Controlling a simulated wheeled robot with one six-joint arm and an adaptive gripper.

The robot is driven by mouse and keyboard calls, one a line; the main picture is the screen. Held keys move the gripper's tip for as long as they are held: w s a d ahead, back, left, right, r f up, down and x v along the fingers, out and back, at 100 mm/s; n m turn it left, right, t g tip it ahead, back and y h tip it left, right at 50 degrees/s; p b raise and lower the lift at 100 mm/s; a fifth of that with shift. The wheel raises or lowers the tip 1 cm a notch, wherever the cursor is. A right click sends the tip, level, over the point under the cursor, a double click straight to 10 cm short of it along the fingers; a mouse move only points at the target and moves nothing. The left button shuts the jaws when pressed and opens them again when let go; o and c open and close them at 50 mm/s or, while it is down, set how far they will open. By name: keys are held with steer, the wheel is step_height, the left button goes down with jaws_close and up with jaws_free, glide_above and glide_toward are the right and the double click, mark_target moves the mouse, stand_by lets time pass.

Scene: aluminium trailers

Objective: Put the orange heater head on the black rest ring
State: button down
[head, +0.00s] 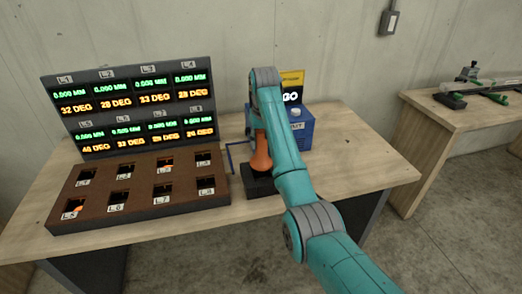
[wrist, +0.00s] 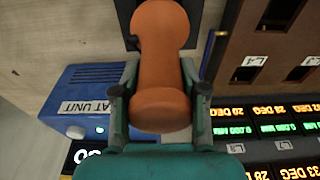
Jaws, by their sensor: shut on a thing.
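The orange heater head (head: 261,158) is upright beside my arm in the head view, its lower end over or on a black block (head: 258,186). In the wrist view the heater head (wrist: 160,65) lies between the two fingers of my gripper (wrist: 160,88), which is shut on it. A dark part of the black block (wrist: 125,14) shows behind its far end. The ring itself is hidden by the heater head and my arm. I cannot tell whether the head touches it.
The blue heat unit (head: 303,131) stands just behind, with a blue bracket (head: 237,158) to the left. A brown box with labelled square openings (head: 140,205) and a display panel (head: 128,108) fill the left. The table's right end (head: 365,165) is clear.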

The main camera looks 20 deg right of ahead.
mark_target(261, 149)
steer(key=shift+f, duration=1.8)
steer(key=c, duration=0.6)
jaws_free()
steer(key=shift+f, duration=0.2)
